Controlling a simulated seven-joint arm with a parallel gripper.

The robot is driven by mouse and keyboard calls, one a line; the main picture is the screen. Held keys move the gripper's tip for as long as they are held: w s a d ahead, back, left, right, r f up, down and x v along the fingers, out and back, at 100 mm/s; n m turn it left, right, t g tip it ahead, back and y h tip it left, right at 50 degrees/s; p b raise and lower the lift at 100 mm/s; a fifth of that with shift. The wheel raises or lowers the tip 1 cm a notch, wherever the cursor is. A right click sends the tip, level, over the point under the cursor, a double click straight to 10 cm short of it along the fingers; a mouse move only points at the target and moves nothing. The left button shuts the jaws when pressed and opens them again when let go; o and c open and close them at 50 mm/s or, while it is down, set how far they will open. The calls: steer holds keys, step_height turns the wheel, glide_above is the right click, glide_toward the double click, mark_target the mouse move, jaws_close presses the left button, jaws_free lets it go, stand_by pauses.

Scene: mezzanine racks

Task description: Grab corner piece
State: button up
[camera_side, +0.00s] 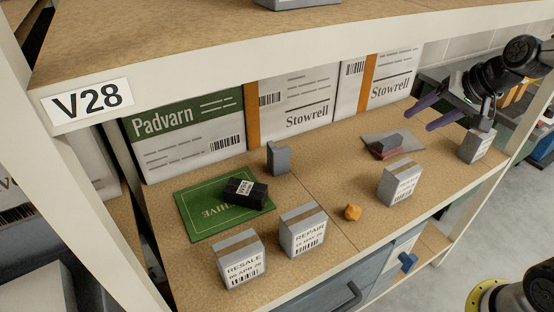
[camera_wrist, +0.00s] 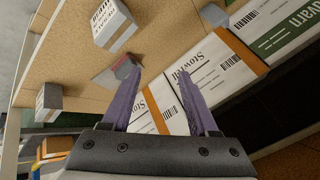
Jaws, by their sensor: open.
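A grey upright block with a stepped top (camera_side: 277,158), which looks like the corner piece, stands on the shelf in front of the Stowrell boxes; a grey shape at the top of the wrist view (camera_wrist: 212,15) may be the same piece. A second grey piece (camera_side: 388,142) lies with a dark red item (camera_side: 387,154) on a flat grey pad at the right; the red and grey items also show in the wrist view (camera_wrist: 123,70). My gripper (camera_side: 421,119) is open and empty, above the shelf's right part, its purple fingers apart in the wrist view (camera_wrist: 163,76).
Small labelled boxes stand along the front: Resale (camera_side: 239,262), Repair (camera_side: 302,234), another (camera_side: 400,184) and one at the right end (camera_side: 476,147). A black block (camera_side: 245,193) lies on a green mat (camera_side: 197,226). An orange lump (camera_side: 352,212) sits near the edge. An upper shelf (camera_side: 250,57) overhangs.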

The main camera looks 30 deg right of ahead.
steer(key=w+d+f+m+g+h, duration=0.1)
steer(key=w+d+f+m, duration=0.8)
steer(key=w+d+f, duration=0.65)
steer(key=w+a+f+g+y, duration=0.1)
steer(key=w+a+f+g, duration=0.1)
steer(key=w+a+f, duration=0.4)
steer(key=w+a+r+m+g+y, duration=0.1)
steer(key=w+a+r+g+y, duration=0.2)
steer(key=a, duration=0.8)
steer(key=w+a+r+y, duration=0.1)
steer(key=w+a+r, duration=0.4)
steer(key=a, duration=0.5)
glide_above(285, 172)
steer(key=shift+w+d+f, duration=0.1)
steer(key=shift+w+f, duration=0.05)
steer(key=shift+f, duration=1.8)
steer(key=shift+w+d+f, duration=0.1)
steer(key=shift+w+f, duration=0.05)
steer(key=shift+f, duration=1.85)
steer(key=shift+w+f, duration=0.15)
steer(key=shift+f, duration=1.8)
